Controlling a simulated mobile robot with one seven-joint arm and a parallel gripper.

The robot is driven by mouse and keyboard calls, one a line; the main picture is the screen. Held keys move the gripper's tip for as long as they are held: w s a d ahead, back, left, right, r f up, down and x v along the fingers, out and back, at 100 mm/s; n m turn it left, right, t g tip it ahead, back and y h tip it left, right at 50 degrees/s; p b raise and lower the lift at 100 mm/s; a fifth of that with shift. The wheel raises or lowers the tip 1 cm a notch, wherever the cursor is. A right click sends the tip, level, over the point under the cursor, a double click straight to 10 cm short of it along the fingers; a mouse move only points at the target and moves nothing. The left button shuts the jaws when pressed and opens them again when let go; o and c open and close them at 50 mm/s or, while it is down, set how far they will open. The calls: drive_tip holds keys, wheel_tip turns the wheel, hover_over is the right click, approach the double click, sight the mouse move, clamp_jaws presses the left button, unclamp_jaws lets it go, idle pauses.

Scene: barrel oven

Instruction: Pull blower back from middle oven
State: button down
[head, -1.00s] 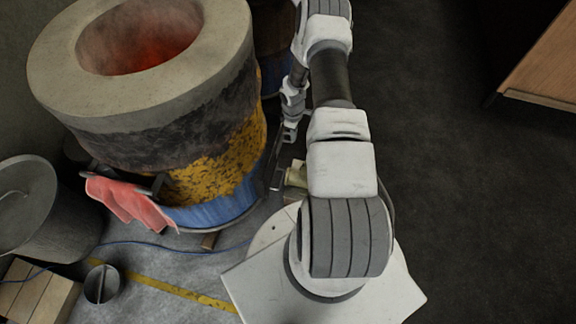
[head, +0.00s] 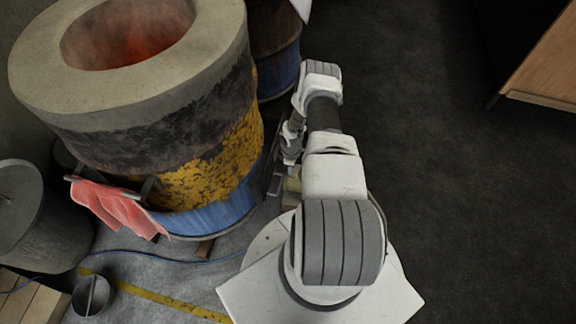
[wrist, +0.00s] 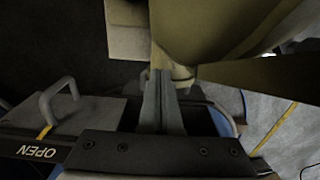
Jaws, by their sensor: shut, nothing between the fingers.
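The middle oven is most likely the big barrel (head: 190,150) at left in the head view, with a grey rim, yellow flaking paint, a blue base and a red glow inside. A small part of the olive blower (head: 292,185) shows beside its base, mostly hidden by my arm. In the wrist view the blower's rounded olive body (wrist: 215,25) fills the top. My gripper (wrist: 162,78) is shut and empty, its fingertips close under the blower; I cannot tell whether they touch it.
Another blue-based barrel (head: 276,60) stands behind. A pink cloth (head: 115,208) hangs on the oven's front. A grey bin (head: 45,225), a small pot (head: 92,295) and a blue cable (head: 170,257) are at left. Dark floor at right is clear up to a wooden cabinet (head: 545,65).

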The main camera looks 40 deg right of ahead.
drive_tip(key=shift+s+d+r, duration=0.15)
drive_tip(key=shift+s+d, duration=0.8)
drive_tip(key=shift+s, duration=0.05)
